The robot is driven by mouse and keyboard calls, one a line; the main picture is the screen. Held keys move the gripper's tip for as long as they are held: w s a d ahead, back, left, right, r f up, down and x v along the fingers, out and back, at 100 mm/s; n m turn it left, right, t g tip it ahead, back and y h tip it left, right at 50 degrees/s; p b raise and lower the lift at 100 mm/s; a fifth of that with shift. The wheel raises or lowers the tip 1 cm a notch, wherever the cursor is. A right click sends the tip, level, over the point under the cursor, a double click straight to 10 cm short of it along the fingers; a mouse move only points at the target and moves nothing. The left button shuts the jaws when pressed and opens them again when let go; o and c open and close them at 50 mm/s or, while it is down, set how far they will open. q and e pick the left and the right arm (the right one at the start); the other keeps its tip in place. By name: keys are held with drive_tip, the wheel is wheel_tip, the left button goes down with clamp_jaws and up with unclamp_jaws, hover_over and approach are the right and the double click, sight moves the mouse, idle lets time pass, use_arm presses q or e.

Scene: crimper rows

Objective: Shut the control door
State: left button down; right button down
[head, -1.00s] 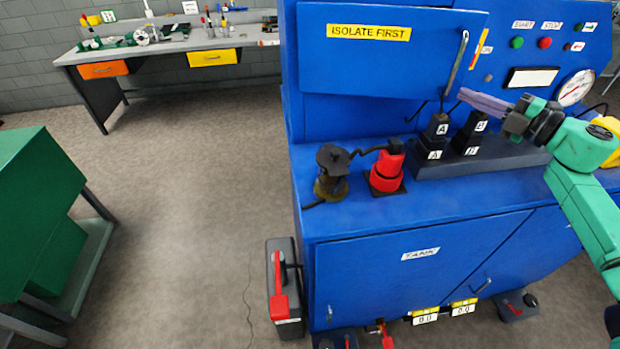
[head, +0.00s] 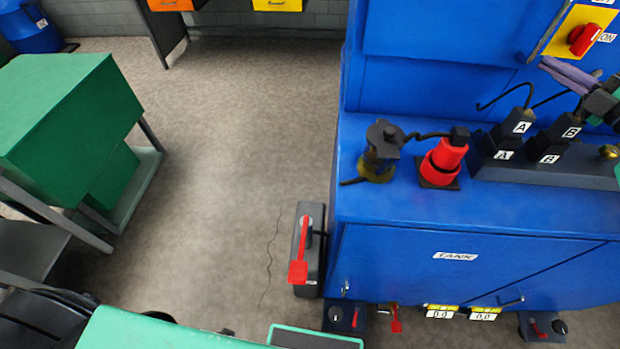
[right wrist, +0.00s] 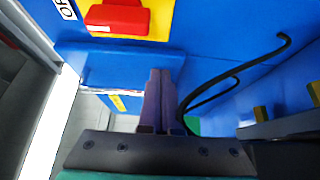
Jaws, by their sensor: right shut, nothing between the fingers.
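The control door (head: 440,30) is the blue panel at the top of the head view, on the upper part of the blue machine. Its upper part and label are cut off, and I cannot tell how far it stands from its frame. A grey handle (head: 545,38) runs along its right edge. My right gripper (head: 553,66), with purple fingers, is shut and empty, low and right of that edge. In the right wrist view the fingers (right wrist: 161,80) point at blue panelling, just below a red switch (right wrist: 117,18). I cannot tell whether they touch. My left gripper is out of view.
The red switch on a yellow plate (head: 560,45) is right of the door. Black connectors marked A and B (head: 522,122) with cables stand below my right gripper. A red plug (head: 445,160) and a dark fitting (head: 376,165) stand on the machine's ledge. Open floor (head: 230,150) lies left.

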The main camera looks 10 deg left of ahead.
drive_tip(key=shift+d, duration=0.1)
drive_tip(key=b+v, duration=0.2)
drive_tip(key=f+b+v, duration=0.1)
drive_tip(key=b+v, duration=0.1)
drive_tip(key=v, duration=0.1)
drive_tip(key=b+v, duration=0.2)
drive_tip(key=v, duration=0.1)
drive_tip(key=shift+s+d+f+b, duration=0.1)
drive_tip(key=shift+s+f+b, duration=0.1)
drive_tip(key=shift+b, duration=0.2)
drive_tip(key=r+b+v, duration=0.1)
drive_tip(key=b+v, duration=0.5)
drive_tip(key=shift+r, duration=0.25)
